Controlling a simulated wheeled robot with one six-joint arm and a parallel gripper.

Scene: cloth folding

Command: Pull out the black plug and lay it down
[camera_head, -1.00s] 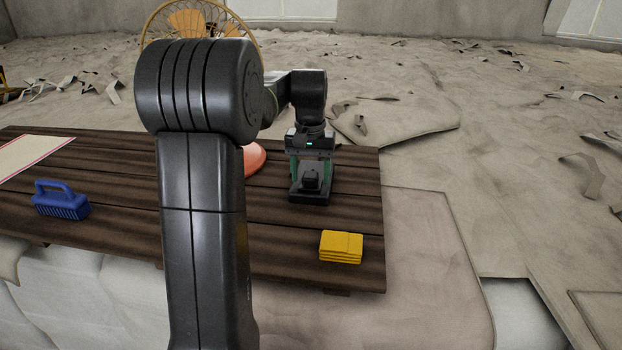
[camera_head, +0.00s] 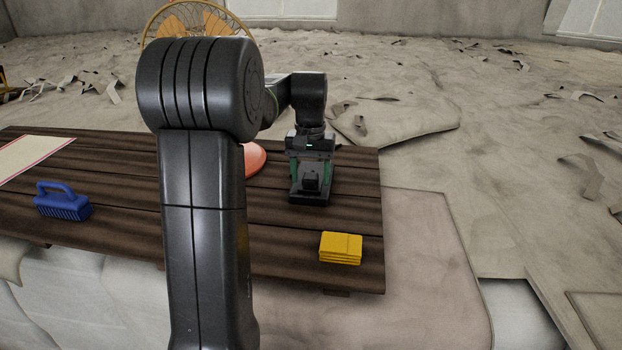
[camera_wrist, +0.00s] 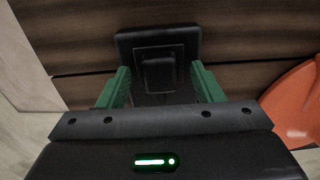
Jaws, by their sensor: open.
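The black plug (camera_head: 311,181) sits upright in a black base (camera_head: 309,200) on the right part of the wooden table. In the wrist view the plug (camera_wrist: 158,76) is a small dark block in the middle of the square base (camera_wrist: 124,45). My gripper (camera_head: 310,174) points down over the base. In the wrist view its green fingers (camera_wrist: 160,84) stand apart, one on each side of the plug, with gaps between. The gripper is open and holds nothing. How low the fingertips are beside the plug is hard to tell.
A blue brush (camera_head: 63,202) and a red-edged pale sheet (camera_head: 30,157) lie at the left. An orange round thing (camera_head: 254,160) is partly behind my arm; it also shows in the wrist view (camera_wrist: 296,103).

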